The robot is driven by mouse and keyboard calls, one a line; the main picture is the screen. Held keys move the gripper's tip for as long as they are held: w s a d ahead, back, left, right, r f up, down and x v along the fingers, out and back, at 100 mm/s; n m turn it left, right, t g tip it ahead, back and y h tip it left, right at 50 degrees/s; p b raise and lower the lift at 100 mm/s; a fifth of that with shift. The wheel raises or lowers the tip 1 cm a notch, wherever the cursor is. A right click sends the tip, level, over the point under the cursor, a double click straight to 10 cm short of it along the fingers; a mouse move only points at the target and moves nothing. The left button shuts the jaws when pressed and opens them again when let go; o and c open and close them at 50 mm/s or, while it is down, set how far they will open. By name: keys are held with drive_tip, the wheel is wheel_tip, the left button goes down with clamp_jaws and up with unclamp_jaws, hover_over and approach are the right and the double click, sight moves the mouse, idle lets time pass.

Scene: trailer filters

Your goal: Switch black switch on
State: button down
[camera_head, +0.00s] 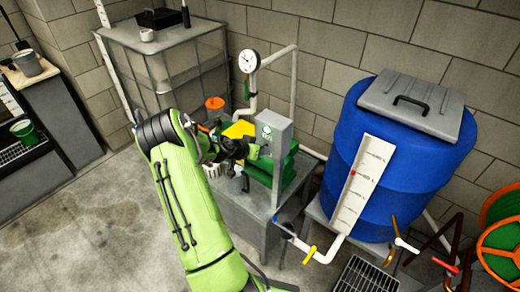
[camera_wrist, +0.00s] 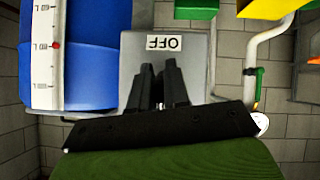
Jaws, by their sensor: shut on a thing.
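The grey switch box (camera_head: 275,128) stands upright on a post beside the green machine in the head view, with a small green mark on its face. In the wrist view the switch box (camera_wrist: 195,68) fills the middle, and its white OFF label (camera_wrist: 163,42) appears upside down. My gripper (camera_head: 256,151) is at the lower front of the box. In the wrist view my gripper (camera_wrist: 159,80) has its dark fingers close together against the box face, just below the label. The black switch is hidden between the fingers, which are shut on it.
A blue barrel (camera_head: 345,120) with a white level scale stands to the right. White pipes with a yellow-handled valve (camera_head: 309,256) run below it. A pressure gauge (camera_head: 249,61) and a caged tank (camera_head: 165,60) are behind. The floor at left is clear.

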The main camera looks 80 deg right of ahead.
drive_tip(key=shift+d+r+y, duration=0.3)
drive_tip(key=shift+r+y, duration=0.1)
drive_tip(key=shift+r, duration=0.1)
drive_tip(key=c, duration=1.2)
unclamp_jaws()
drive_tip(key=shift+c, duration=0.2)
drive_tip(key=shift+o, duration=0.7)
drive_tip(key=shift+a+f, duration=0.1)
drive_tip(key=shift+f, duration=0.1)
drive_tip(key=v, duration=1.5)
drive_tip(key=shift+a+r+b, duration=0.25)
drive_tip(key=shift+r+b, duration=0.05)
drive_tip(key=shift+r, duration=0.1)
